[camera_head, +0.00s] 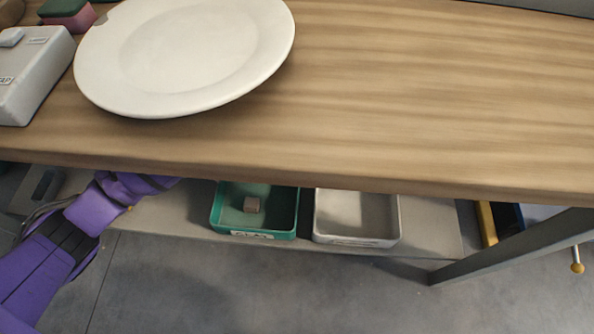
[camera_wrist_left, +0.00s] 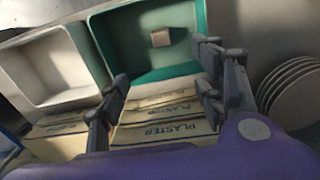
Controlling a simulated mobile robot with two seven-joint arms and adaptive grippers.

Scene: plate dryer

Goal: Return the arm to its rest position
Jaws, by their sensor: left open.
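My left gripper (camera_wrist_left: 165,88) is open in the left wrist view, with nothing between its spread fingers. In the head view my left arm, purple, comes in from the left and its hand (camera_head: 130,188) reaches under the front edge of the tabletop, which hides the fingers. A green bin (camera_head: 254,234) holds a small brownish block (camera_head: 251,205). In the left wrist view the green bin (camera_wrist_left: 205,35) and block (camera_wrist_left: 160,37) lie ahead of the fingers. My right gripper is in neither view.
A light grey bin (camera_head: 357,239) stands right of the green bin on the lower shelf (camera_head: 432,230). Plaster bags (camera_wrist_left: 165,130) and stacked plates (camera_wrist_left: 292,92) are near the fingers. Above are the wooden tabletop (camera_head: 430,90), a white plate (camera_head: 190,50) and a grey box (camera_head: 30,75).

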